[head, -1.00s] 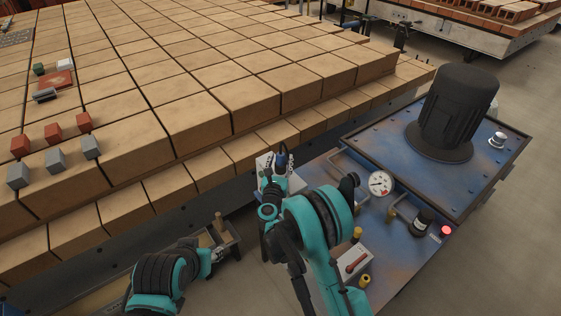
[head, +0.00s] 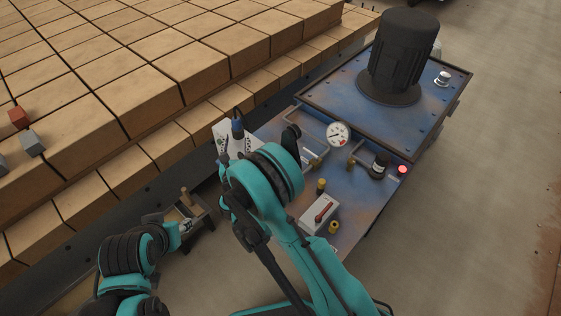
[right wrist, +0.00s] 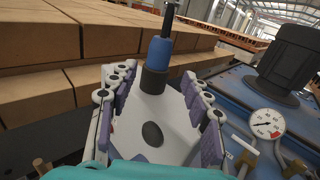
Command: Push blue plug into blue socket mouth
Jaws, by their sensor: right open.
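The blue plug (head: 238,127) stands upright with a dark cable at its top, on a white panel (right wrist: 175,115) beside the blue machine. In the right wrist view the plug (right wrist: 159,57) has a dark collar at its lower end. My right gripper (right wrist: 160,90) is open, its fingers on either side of the white panel, with the plug beyond and between the fingertips. I cannot tell whether the collar is the socket mouth or how deep the plug sits. My left gripper (head: 187,226) is at the lower left; its fingers are too small to read.
A blue machine deck (head: 345,85) carries a black motor (head: 402,55), a pressure gauge (head: 338,134), metal handles, a lit red button (head: 402,170) and a white box with a red lever (head: 319,213). Stacked bricks (head: 160,70) lie at left. Open floor (head: 480,200) is at right.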

